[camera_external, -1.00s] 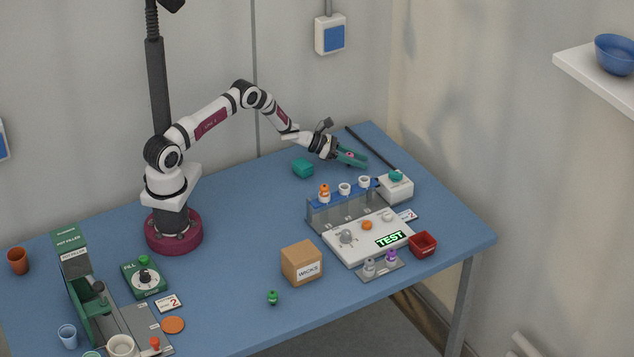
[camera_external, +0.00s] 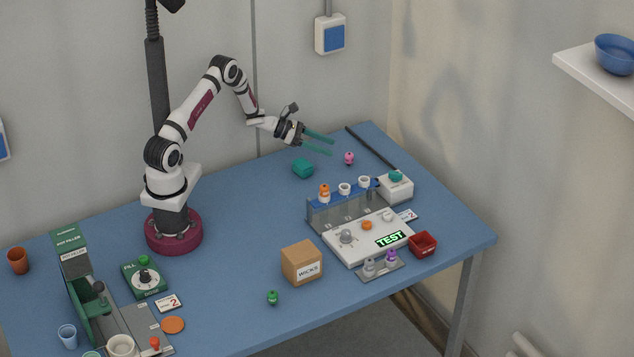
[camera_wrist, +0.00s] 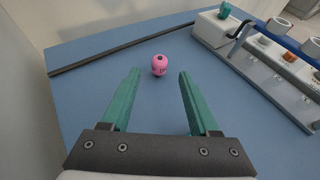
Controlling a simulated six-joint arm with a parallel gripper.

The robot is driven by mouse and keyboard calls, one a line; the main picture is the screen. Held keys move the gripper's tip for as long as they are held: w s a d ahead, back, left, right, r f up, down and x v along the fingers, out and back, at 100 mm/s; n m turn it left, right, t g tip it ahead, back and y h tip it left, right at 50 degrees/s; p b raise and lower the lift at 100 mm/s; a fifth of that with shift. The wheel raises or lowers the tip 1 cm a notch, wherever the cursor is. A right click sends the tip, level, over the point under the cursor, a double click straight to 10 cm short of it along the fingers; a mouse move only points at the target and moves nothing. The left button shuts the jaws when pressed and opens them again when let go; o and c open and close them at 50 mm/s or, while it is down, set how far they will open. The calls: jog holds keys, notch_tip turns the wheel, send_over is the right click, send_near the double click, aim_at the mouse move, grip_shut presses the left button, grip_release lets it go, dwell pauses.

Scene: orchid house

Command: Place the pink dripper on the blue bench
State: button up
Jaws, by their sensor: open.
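The pink dripper (camera_external: 349,158) stands on the blue bench (camera_external: 240,240) near its back right, between the teal block and the black bar. It also shows in the wrist view (camera_wrist: 159,65), ahead of my fingertips and roughly midway between them. My gripper (camera_external: 331,145), with green fingers, is open and empty. It is raised above the bench to the left of the dripper, apart from it. In the wrist view my two fingers (camera_wrist: 160,72) are spread wide with bare bench between them.
A black bar (camera_external: 371,148) lies behind the dripper. A teal block (camera_external: 303,168) sits to its left. A rack (camera_external: 343,207) with several drippers and a white box (camera_external: 395,187) stand in front. A wicks box (camera_external: 302,263) and a green dripper (camera_external: 272,297) are nearer the front edge.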

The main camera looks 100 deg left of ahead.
jog(key=shift+s+d+r, duration=0.1)
jog(key=shift+s+r, duration=0.05)
jog(key=shift+s, duration=0.2)
jog(key=w+d+r+m+g+h, duration=0.1)
jog(key=w+d+r+m+h, duration=0.1)
jog(key=d, duration=0.7)
jog(key=w+d+r+m+g+h, duration=0.2)
jog(key=d+r+m+h, duration=0.2)
jog(key=d+m, duration=0.5)
jog(key=w+d+r+m+g+h, duration=0.2)
jog(key=d+r+m, duration=0.4)
jog(key=d, duration=0.4)
jog(key=shift+w+r+h, duration=0.1)
jog(key=shift+r+h, duration=0.3)
jog(key=shift+h, duration=0.2)
jog(key=s+d+r+m+g+y, duration=0.2)
jog(key=s+d+r+m+g, duration=0.2)
jog(key=s+d+m+g, duration=0.7)
jog(key=s+m+t+y, duration=0.2)
jog(key=s+m+y, duration=0.5)
jog(key=s+m, duration=0.7)
jog(key=shift+s+d+r+m+t, duration=0.25)
jog(key=shift+d+m+t, duration=0.1)
jog(key=shift+m, duration=0.35)
